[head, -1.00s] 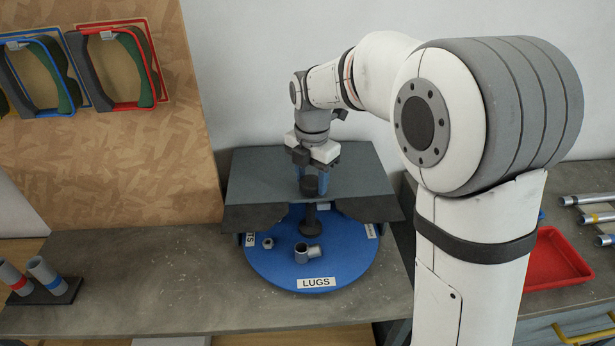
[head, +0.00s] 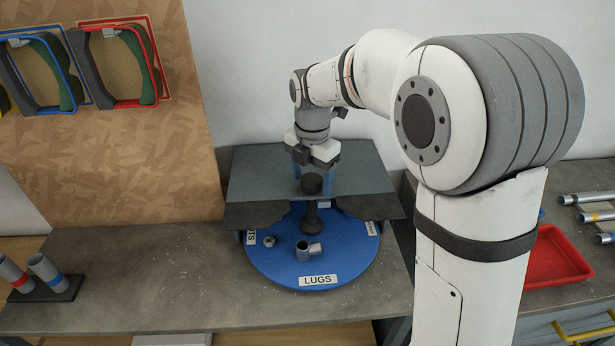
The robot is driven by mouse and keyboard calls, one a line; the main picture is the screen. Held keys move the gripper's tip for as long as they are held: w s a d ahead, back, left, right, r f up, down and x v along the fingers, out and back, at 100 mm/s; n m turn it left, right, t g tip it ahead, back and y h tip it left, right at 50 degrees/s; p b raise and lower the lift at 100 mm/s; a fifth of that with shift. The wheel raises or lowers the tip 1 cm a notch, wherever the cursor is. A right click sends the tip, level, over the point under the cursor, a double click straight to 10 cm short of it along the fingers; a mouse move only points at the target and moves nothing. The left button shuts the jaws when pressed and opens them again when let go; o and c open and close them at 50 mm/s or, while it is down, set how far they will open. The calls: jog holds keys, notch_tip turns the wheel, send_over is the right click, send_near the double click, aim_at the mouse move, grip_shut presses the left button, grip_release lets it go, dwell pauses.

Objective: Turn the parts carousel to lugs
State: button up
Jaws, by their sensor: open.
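The parts carousel is a round blue turntable (head: 275,268) on the grey bench, partly under a dark grey cover (head: 250,180). Its white LUGS label (head: 318,280) faces the front. Another label (head: 251,237), partly hidden, sits at the left, and a third (head: 373,228) at the right. A grey pipe-like fitting (head: 306,252) and a small nut (head: 270,241) lie on the exposed front part. A black knob (head: 312,183) stands on a post above the disc's middle. My gripper (head: 312,180) is open, pointing down, its blue fingers apart on either side of the knob.
A stand with two grey tubes (head: 45,275) is at the bench's left. A red tray (head: 555,258) and several metal tubes (head: 590,207) lie at the right, beyond my arm. Framed parts (head: 120,62) hang on the wooden board.

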notch_tip(320, 180, up, 8)
jog(key=shift+f+b, duration=0.2)
jog(key=shift+b, duration=0.1)
dwell(0.3)
